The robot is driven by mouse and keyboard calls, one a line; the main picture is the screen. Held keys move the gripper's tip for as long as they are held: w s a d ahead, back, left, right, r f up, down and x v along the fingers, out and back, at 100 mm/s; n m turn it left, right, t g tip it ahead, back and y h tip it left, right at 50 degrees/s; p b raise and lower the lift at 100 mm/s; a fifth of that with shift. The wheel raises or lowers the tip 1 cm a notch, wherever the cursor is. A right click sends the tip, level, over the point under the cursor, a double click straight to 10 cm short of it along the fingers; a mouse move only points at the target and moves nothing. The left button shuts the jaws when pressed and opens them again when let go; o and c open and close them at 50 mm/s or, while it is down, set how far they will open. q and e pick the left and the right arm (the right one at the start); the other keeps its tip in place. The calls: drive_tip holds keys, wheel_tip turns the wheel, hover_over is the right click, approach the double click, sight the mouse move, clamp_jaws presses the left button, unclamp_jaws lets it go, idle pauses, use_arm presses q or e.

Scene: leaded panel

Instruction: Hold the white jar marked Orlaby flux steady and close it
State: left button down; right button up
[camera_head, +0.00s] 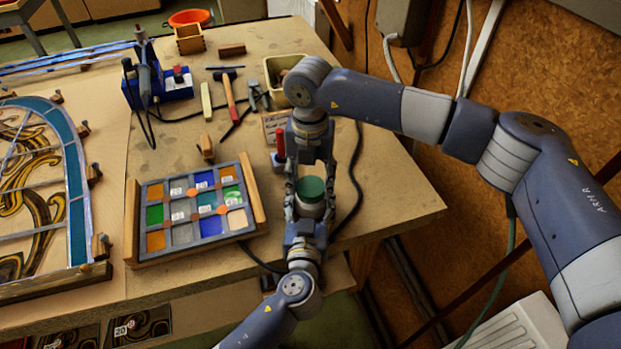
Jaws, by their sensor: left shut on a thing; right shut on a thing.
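The white jar (310,208) stands upright near the table's right front edge, with a green lid (311,186) on its top. Its marking cannot be read here. My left gripper (308,216) reaches in from the front and is shut on the jar's body. My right gripper (310,178) reaches in from the back, its fingers on both sides of the green lid, and is shut on it. The fingers hide the jar's sides. Whether the lid sits fully down on the jar cannot be told.
A compartment tray of coloured glass (247,226) lies just left of the jar. A red-topped thing (280,145) and a small sign (274,125) stand behind. A dark cable (355,190) runs at the right. A leaded panel (75,190) lies at far left.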

drive_tip(key=m, duration=0.5)
drive_tip(key=shift+m, duration=0.3)
drive_tip(key=m, duration=1.3)
drive_tip(key=shift+s, duration=0.1)
drive_tip(key=shift+m, duration=0.9)
drive_tip(key=o, duration=0.7)
drive_tip(key=shift+c, duration=0.2)
drive_tip(key=shift+d, duration=0.1)
